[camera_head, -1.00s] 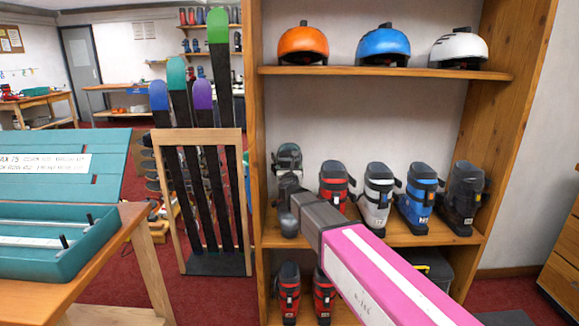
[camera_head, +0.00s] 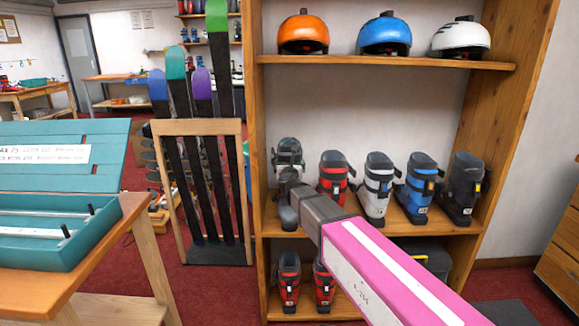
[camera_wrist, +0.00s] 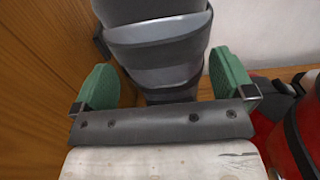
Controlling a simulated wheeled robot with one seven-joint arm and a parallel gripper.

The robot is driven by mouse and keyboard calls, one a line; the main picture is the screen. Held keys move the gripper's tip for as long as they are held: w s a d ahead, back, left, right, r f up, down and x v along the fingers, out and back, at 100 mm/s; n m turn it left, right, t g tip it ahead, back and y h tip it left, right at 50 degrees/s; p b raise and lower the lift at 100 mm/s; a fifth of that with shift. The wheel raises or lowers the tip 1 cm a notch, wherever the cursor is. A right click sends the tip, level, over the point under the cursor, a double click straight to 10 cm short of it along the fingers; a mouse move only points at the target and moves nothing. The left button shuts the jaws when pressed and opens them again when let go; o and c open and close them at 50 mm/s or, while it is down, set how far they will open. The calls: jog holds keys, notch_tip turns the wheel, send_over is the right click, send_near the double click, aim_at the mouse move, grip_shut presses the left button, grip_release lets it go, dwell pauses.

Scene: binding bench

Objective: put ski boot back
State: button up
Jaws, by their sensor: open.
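A grey ski boot (camera_head: 288,153) with dark straps stands at the left end of the middle shelf, close to the wooden side wall. In the wrist view the grey boot (camera_wrist: 160,50) rises between the two green finger pads of my gripper (camera_wrist: 165,82). The pads are apart, one on each side of the boot, with visible gaps. In the head view my gripper (camera_head: 292,190) covers the middle of the boot. Its base on the shelf is partly hidden.
A red boot (camera_head: 334,178) stands just right of the grey one, followed by white, blue and black boots. Helmets sit on the upper shelf (camera_head: 390,62). Red boots (camera_head: 288,283) stand below. A ski rack (camera_head: 205,128) is left of the shelf.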

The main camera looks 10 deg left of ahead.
jog(key=v, duration=1.2)
jog(key=shift+s, duration=0.1)
